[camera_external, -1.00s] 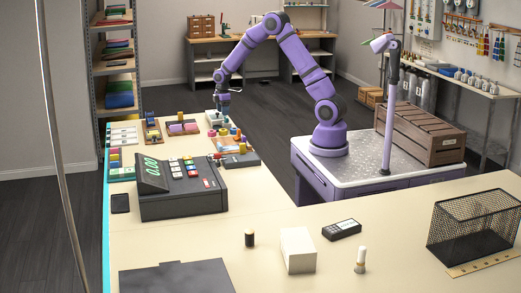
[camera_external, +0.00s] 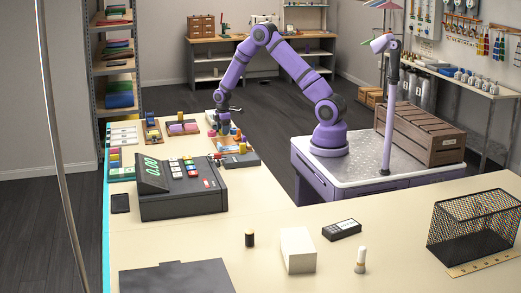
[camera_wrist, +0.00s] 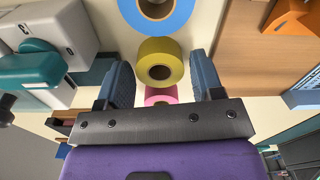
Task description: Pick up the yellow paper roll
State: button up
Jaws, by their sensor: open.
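The yellow paper roll (camera_wrist: 145,58) lies flat on the table in the wrist view, its round hole facing up. It is in a row between a blue roll (camera_wrist: 185,12) and a pink roll (camera_wrist: 150,91). My gripper (camera_wrist: 161,66) is open and empty, with one finger to the left and one to the right of the yellow roll. I cannot tell how far the fingertips are above it. In the external view my gripper (camera_external: 224,131) is low over the small rolls at the far part of the table, and the yellow roll is not clearly made out there.
A white and teal device (camera_wrist: 40,68) stands close to the left finger in the wrist view. A brown wooden board (camera_wrist: 250,65) and an orange object (camera_wrist: 293,16) are on the right. A black cash register (camera_external: 180,187) stands nearer on the table (camera_external: 262,205).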

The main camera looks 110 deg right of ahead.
jog(key=shift+f, duration=0.55)
jog(key=c, duration=0.7)
jog(key=shift+o, duration=0.2)
jog(key=shift+r, duration=0.2)
